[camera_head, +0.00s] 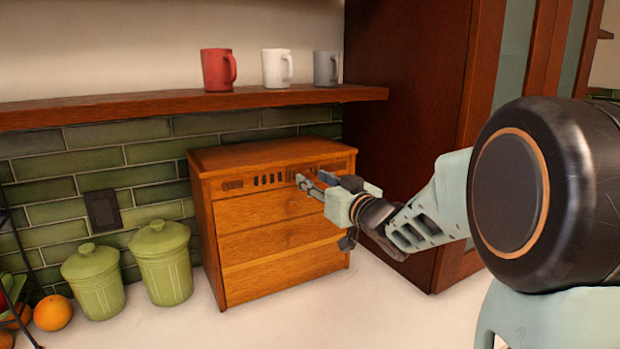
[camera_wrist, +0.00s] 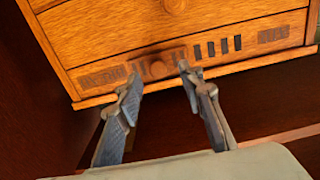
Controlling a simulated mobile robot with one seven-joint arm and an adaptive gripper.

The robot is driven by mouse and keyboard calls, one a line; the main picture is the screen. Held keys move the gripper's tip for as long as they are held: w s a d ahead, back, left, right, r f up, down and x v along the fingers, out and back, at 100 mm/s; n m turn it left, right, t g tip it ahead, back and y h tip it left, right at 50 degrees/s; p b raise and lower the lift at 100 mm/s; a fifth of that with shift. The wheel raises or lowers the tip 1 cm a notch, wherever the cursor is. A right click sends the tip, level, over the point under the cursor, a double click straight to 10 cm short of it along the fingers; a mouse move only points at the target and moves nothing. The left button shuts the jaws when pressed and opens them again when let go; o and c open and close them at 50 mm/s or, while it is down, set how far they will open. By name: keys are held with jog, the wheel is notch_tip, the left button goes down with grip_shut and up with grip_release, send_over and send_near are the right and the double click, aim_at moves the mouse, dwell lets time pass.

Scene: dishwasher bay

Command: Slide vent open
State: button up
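The vent (camera_head: 268,180) is a slotted strip along the top front of a wooden drawer box. Several dark open slots show left of my gripper in the head view. In the wrist view, where the box appears upside down, the vent's dark slots (camera_wrist: 224,45) are right of a small round wooden knob (camera_wrist: 158,69). My gripper (camera_head: 311,178) is in front of the strip's right half. In the wrist view my gripper (camera_wrist: 159,71) has its two fingertips apart, one on each side of the knob. I cannot tell whether they touch it.
The wooden box (camera_head: 275,246) stands on a white counter (camera_head: 280,325). Two green lidded canisters (camera_head: 162,265) are left of it. A shelf (camera_head: 190,105) with mugs (camera_head: 277,68) is above. A tall dark wooden cabinet (camera_head: 400,130) stands close on the right.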

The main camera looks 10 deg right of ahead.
jog(key=v, duration=0.9)
jog(key=shift+s, duration=0.15)
